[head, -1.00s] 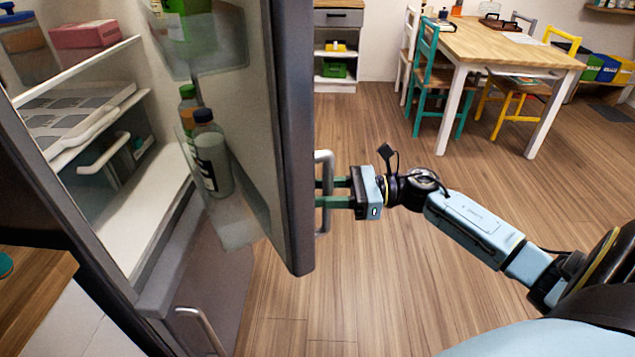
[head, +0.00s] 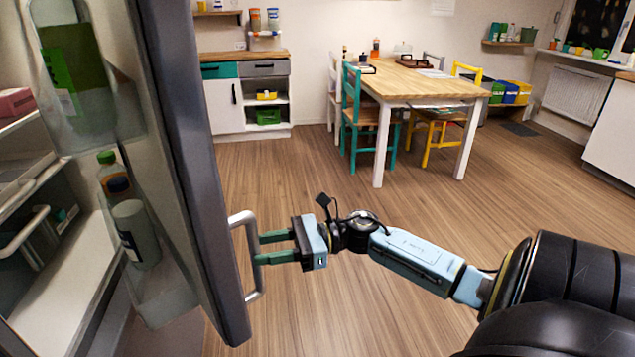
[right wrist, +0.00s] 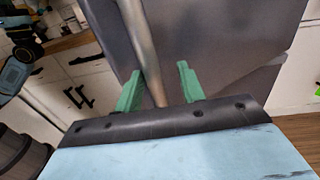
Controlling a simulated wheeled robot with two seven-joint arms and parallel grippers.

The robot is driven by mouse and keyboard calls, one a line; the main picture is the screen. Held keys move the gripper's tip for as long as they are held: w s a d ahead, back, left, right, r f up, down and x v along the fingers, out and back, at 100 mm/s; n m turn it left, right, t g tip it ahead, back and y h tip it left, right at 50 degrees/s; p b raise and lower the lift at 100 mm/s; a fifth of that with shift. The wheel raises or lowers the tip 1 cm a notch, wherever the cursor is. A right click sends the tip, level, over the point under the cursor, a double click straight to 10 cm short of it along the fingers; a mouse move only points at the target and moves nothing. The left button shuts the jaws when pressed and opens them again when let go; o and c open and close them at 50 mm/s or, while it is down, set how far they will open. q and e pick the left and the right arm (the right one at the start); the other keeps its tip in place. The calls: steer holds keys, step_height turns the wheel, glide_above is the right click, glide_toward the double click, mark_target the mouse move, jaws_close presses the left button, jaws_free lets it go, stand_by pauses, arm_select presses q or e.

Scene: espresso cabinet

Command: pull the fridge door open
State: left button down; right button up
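The fridge door (head: 187,150) stands open at the left of the head view, its shelved inner side facing left. Its metal handle (head: 236,219) is on the outer face. My right gripper (head: 261,249) reaches the handle from the right. In the right wrist view, the handle bar (right wrist: 139,40) runs between the green fingers of this gripper (right wrist: 158,85). The fingers are spread, with gaps visible beside the bar, so the gripper is open around the handle. The fridge interior (head: 60,265) shows at the far left. My left gripper is not visible.
Bottles (head: 130,220) stand in the door shelf. A wooden table (head: 425,85) with teal and yellow chairs stands at the back, beside a low cabinet (head: 225,105). The wooden floor (head: 400,190) between the door and table is clear.

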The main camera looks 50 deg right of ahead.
steer(key=w+d+b+v, duration=0.1)
steer(key=b+v, duration=0.3)
steer(key=v, duration=0.8)
steer(key=shift+w+d+b, duration=0.35)
steer(key=shift+w+d, duration=0.15)
steer(key=shift+d, duration=0.1)
stand_by(0.4)
